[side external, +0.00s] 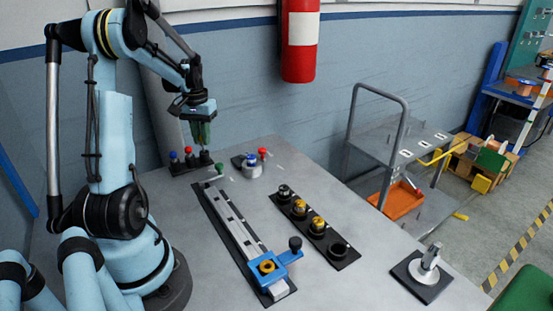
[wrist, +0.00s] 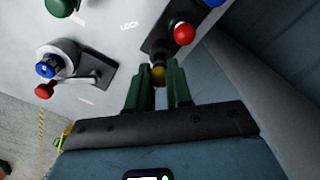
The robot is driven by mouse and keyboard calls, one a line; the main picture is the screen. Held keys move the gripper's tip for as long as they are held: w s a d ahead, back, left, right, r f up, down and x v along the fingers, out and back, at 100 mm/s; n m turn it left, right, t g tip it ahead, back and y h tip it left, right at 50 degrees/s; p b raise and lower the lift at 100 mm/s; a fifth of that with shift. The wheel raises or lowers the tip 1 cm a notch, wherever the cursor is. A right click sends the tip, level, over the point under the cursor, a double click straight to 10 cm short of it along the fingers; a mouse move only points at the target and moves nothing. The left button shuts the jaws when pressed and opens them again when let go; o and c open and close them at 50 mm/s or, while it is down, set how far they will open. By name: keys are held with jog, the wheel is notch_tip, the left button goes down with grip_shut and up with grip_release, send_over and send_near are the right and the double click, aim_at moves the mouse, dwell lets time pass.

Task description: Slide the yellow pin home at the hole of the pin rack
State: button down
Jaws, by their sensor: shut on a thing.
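My gripper (side external: 202,146) hangs over the right end of the pin rack (side external: 180,169), fingers pointing down. In the wrist view its green fingers (wrist: 160,88) are closed about the yellow pin (wrist: 158,74), whose yellow top shows between the fingertips. In the side view the fingers hide the yellow. A dark post shows just under the fingertips at the rack. The hole itself is hidden, so I cannot tell how deep the pin sits. A red-knobbed pin (side external: 189,150) and a blue-knobbed pin (side external: 173,155) stand beside it in the rack. The red knob (wrist: 184,33) is close in the wrist view.
A grey fixture (side external: 251,171) with blue and red knobs stands to the right. A black strip (side external: 313,230) holds several pulleys. The wall is close behind the rack.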

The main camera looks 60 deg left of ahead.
jog(key=shift+f, duration=1)
jog(key=shift+f, duration=0.35)
dwell(0.5)
jog(key=c, duration=1)
grip_release()
jog(key=shift+o, duration=0.2)
notch_tip(320, 180, up, 12)
jog(key=shift+r, duration=0.1)
